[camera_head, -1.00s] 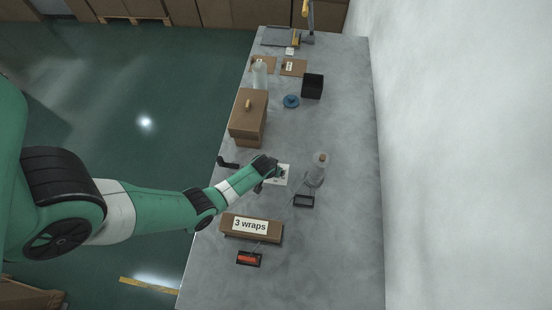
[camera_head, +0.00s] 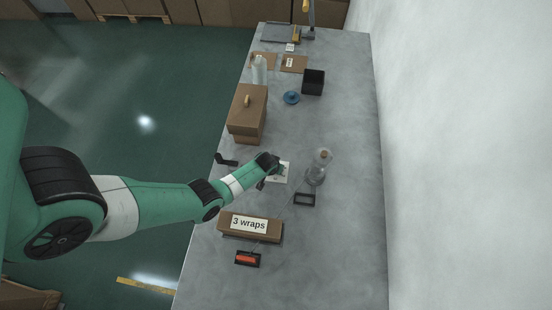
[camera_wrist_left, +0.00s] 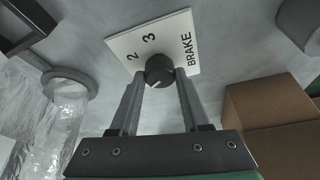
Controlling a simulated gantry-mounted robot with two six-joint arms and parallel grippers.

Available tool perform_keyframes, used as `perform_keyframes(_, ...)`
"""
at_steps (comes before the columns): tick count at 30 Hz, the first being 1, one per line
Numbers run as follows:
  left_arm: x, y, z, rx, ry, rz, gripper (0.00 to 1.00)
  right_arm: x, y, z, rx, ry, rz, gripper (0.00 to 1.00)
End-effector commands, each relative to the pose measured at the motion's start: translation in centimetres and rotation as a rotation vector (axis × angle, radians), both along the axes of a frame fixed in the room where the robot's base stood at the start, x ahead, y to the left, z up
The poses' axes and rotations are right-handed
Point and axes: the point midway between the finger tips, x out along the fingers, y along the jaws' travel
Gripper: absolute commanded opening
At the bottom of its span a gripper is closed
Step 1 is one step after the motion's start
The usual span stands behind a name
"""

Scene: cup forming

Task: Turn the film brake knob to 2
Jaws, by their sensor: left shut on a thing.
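The film brake knob (camera_wrist_left: 158,70) is a dark round knob with a small light pointer mark. It stands on a white plate (camera_wrist_left: 180,30) marked 2, 3 and BRAKE. In the head view the plate (camera_head: 284,174) lies on the table, partly hidden by my left gripper. My left gripper (camera_wrist_left: 156,84) is shut on the knob, one finger on each side. It also shows in the head view (camera_head: 268,178), low over the plate. The light mark sits on the knob's near side in the wrist view; I cannot tell which number is set. My right gripper is not in view.
A clear wrapped roll (camera_head: 315,173) stands right of the plate, beside a small black frame (camera_head: 304,199). A cardboard box (camera_head: 247,110) stands behind. A box labelled "3 wraps" (camera_head: 249,225) and a red-topped block (camera_head: 247,259) are in front. The table's right side is clear.

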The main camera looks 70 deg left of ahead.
Motion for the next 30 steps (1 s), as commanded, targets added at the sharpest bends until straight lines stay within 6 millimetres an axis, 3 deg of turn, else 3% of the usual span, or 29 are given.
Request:
perform_keyframes(14, -0.06, 0.05, 0.02, -0.001, -0.001, -0.077, 0.00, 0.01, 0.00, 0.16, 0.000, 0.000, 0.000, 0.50)
perform_keyframes(30, -0.18, 0.37, -0.14, -0.001, -0.003, -0.519, 0.00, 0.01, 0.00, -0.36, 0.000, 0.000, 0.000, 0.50)
